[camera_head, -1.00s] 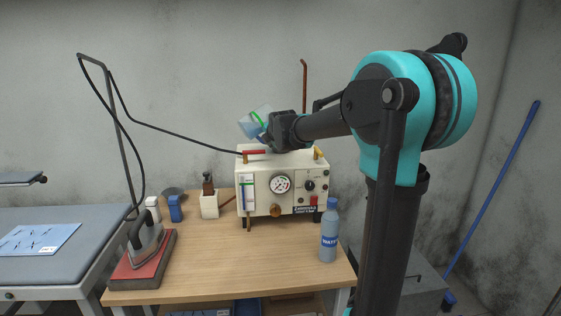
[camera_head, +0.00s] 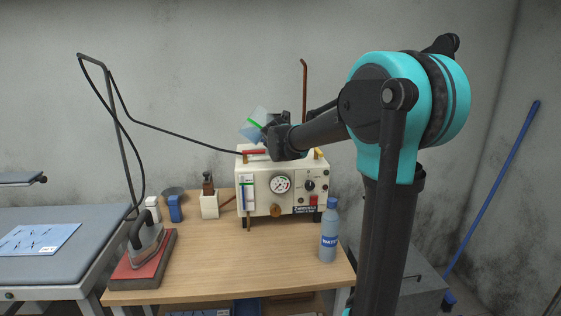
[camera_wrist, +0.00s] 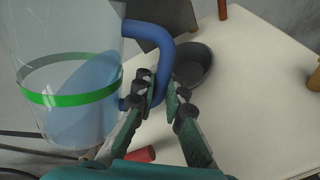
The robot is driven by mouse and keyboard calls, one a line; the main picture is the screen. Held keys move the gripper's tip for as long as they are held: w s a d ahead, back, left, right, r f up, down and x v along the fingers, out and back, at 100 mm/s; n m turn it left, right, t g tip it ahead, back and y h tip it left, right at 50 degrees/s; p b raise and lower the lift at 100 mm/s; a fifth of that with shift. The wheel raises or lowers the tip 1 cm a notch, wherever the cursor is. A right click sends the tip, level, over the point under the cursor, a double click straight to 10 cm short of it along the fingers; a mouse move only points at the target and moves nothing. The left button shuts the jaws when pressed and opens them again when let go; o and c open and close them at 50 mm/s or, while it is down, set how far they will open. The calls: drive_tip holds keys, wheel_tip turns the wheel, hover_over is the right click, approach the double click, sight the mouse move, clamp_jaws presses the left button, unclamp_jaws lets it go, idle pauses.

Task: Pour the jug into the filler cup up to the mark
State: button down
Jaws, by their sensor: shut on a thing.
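My gripper (camera_wrist: 163,88) is shut on the blue handle of a clear jug (camera_wrist: 95,30) with a green band, in the wrist view. Bluish water lies slanted inside it. In the head view the jug (camera_head: 254,126) is tilted above the left of the cream machine (camera_head: 262,207), with my gripper (camera_head: 270,131) at its right. The dark round filler cup (camera_wrist: 195,62) is on the machine's pale top, to the right of the jug and handle in the wrist view, partly hidden by handle and fingers. In the head view I cannot make it out. No stream of water shows.
The machine has a vertical gauge (camera_head: 248,196), a dial, a red handle (camera_head: 254,151) and yellow fittings on top. A water bottle (camera_head: 329,232) stands at the table's front right, an iron (camera_head: 145,247) at left. The middle of the wooden table (camera_head: 240,265) is clear.

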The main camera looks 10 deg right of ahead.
sight(271, 116)
drive_tip(key=shift+d+f+n+b, duration=0.15)
drive_tip(key=shift+f+n+b, duration=0.05)
drive_tip(key=shift+n+b, duration=0.1)
drive_tip(key=shift+a+r+n+t+h+b, duration=0.35)
drive_tip(key=shift+r+n+t+h+b, duration=0.6)
drive_tip(key=shift+b, duration=0.3)
drive_tip(key=r+n+b, duration=0.1)
drive_tip(key=r+t+h, duration=0.1)
drive_tip(key=shift+s+a+r+n+b, duration=0.2)
drive_tip(key=shift+r+n+b, duration=0.1)
drive_tip(key=shift+n+b, duration=0.1)
drive_tip(key=shift+a+r+n+t+b, duration=0.15)
drive_tip(key=shift+r+n+t+b, duration=0.35)
drive_tip(key=shift+b, duration=0.2)
drive_tip(key=shift+r, duration=2.85)
drive_tip(key=shift+s, duration=0.1)
